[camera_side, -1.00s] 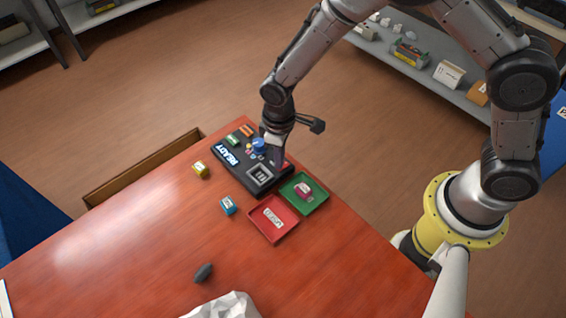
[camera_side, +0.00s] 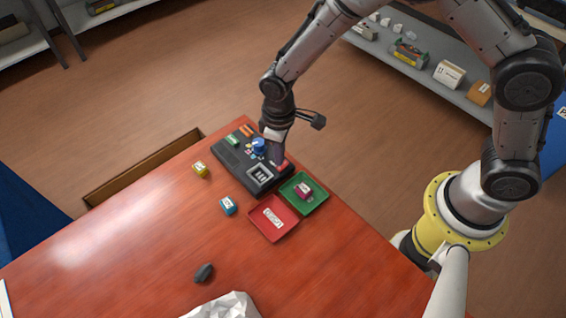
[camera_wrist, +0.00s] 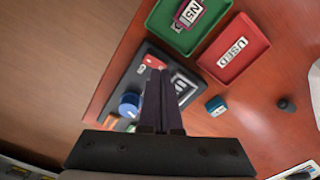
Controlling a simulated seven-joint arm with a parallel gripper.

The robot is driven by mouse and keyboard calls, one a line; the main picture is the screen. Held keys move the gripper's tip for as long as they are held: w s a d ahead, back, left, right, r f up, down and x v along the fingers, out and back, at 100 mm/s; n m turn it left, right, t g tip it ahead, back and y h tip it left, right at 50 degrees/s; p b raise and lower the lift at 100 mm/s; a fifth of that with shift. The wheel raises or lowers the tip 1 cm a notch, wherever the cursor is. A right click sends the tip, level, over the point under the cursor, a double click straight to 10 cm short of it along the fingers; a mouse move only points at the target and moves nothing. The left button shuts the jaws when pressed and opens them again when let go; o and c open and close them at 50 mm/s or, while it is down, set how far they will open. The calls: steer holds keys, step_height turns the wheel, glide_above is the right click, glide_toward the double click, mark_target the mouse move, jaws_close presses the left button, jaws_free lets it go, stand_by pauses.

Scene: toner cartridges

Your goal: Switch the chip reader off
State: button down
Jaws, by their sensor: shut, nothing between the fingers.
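The chip reader (camera_side: 240,160) is a black box at the table's far edge. Its display strip is dark, with no lit word. It carries a blue knob (camera_side: 259,145), several coloured keys and a square slot (camera_side: 262,173). A red switch (camera_wrist: 154,62) shows near its edge in the wrist view, close to my fingertips. My gripper (camera_side: 274,160) is shut and empty, pointing down over the reader's right part. In the wrist view the dark fingers (camera_wrist: 160,78) lie together and hide part of the reader. I cannot tell whether they touch it.
A green tray (camera_side: 318,203) holding a magenta chip and a red USED tray (camera_side: 270,236) sit beside the reader. A yellow cube (camera_side: 200,169), a blue cube (camera_side: 228,206) and a dark grey object (camera_side: 204,272) lie on the table. The table's left part is clear.

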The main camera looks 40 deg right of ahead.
steer(key=shift+r, duration=2.5)
step_height(320, 180, up, 10)
steer(key=m+t, duration=0.1)
steer(key=t, duration=0.1)
glide_above(280, 168)
steer(key=w+d, duration=0.3)
steer(key=d, duration=0.2)
steer(key=s+d+r+m+t, duration=0.25)
steer(key=s+d+r, duration=0.35)
steer(key=r, duration=0.5)
steer(key=s+d+r+m+t, duration=0.15)
steer(key=s+d+r, duration=0.3)
steer(key=s, duration=0.45)
steer(key=s+d+f+m, duration=0.1)
steer(key=s+f, duration=0.3)
steer(key=s, duration=0.5)
steer(key=shift+d+f, duration=0.2)
steer(key=shift+d, duration=0.3)
